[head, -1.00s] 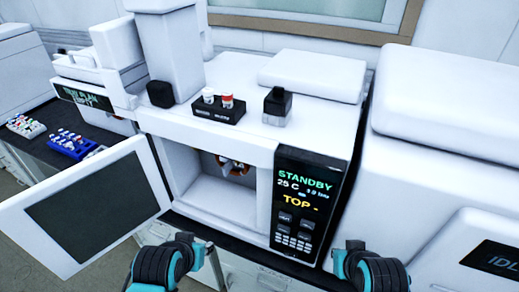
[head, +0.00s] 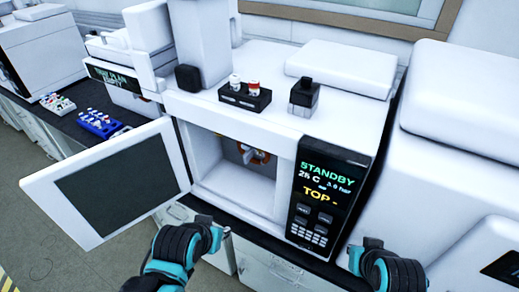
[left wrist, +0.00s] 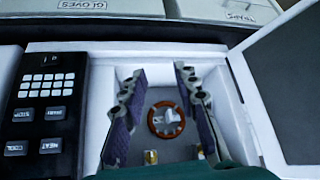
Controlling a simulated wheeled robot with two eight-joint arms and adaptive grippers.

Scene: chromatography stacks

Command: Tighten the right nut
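The white oven (head: 236,189) stands with its door (head: 110,188) swung open to the left. A round orange-rimmed part (head: 255,156) shows at the back of its cavity; it also shows in the left wrist view (left wrist: 153,132). Two small brass-coloured fittings, one on the left (left wrist: 150,157) and one on the right (left wrist: 200,152), lie near that view's bottom; I cannot tell which is the right nut. My left gripper (left wrist: 158,72) is open and empty, its fingers framing the cavity. In the head view my right gripper (head: 355,258) is low, in front of the control panel; its fingers are unclear.
The control panel (head: 325,205) reads STANDBY and TOP. A black vial holder (head: 244,98) and a dark-topped block (head: 304,97) stand on the oven. A blue rack (head: 101,124) is on the bench at left. A white instrument (head: 460,160) stands close on the right.

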